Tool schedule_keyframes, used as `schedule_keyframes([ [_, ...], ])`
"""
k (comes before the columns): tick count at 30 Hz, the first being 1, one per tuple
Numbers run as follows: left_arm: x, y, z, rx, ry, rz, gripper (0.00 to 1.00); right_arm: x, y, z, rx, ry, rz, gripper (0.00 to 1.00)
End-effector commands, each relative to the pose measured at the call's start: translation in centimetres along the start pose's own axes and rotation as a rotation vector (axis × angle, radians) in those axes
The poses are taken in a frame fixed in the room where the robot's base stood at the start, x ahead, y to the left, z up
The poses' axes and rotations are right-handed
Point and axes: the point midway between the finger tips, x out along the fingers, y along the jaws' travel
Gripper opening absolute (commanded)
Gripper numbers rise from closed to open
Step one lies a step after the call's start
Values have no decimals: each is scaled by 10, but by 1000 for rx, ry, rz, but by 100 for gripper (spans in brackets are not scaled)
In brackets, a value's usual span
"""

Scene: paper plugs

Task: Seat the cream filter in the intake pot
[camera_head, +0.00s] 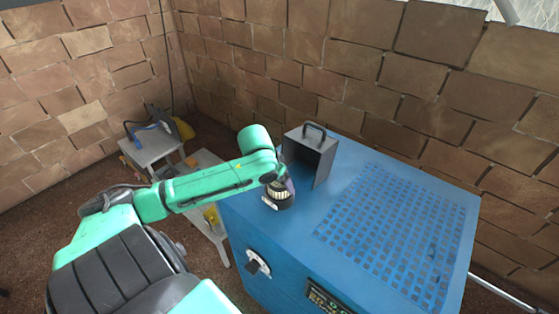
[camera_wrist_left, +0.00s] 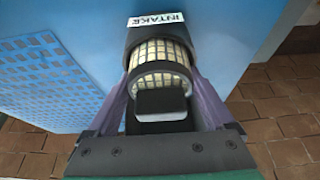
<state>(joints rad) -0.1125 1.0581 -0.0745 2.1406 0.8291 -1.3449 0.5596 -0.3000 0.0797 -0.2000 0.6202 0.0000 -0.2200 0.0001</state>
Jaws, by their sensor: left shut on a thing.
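The cream filter (camera_wrist_left: 160,50) is a ribbed cylinder with a grid pattern and a black end piece (camera_wrist_left: 160,98). My left gripper (camera_wrist_left: 160,84) is shut on it, a finger on each side. In the head view the filter (camera_head: 277,189) shows small below my left gripper (camera_head: 281,184). The intake pot (camera_wrist_left: 131,38) is dark and round with a white INTAKE label. It stands on the blue cabinet (camera_head: 310,218), and it also shows in the head view (camera_head: 284,204). The filter's far end is at the pot's mouth; its depth is hidden. My right gripper is not in view.
A grey open box with a handle (camera_head: 324,150) stands on the cabinet just behind the pot. A perforated grille (camera_head: 385,235) covers the cabinet top to the right. Small tables (camera_head: 155,147) with tools stand at left. Brick walls close the corner.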

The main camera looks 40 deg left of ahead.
Motion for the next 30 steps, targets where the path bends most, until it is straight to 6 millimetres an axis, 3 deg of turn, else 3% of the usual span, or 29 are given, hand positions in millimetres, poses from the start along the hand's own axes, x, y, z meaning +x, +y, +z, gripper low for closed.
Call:
schedule_keyframes([
  [1, 9, 0, 11, -3, -32, 2, 28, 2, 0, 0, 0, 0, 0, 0],
  [18, 7, 1, 11, -3, -34, 3, 28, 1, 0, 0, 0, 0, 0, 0],
  [19, 7, 1, 11, -3, -34, 3, 90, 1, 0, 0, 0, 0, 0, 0],
  [20, 7, 0, 11, -3, -34, 3, 100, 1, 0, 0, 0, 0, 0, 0],
  [30, -4, 0, 5, -2, -31, 2, 100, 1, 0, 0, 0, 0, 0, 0],
])
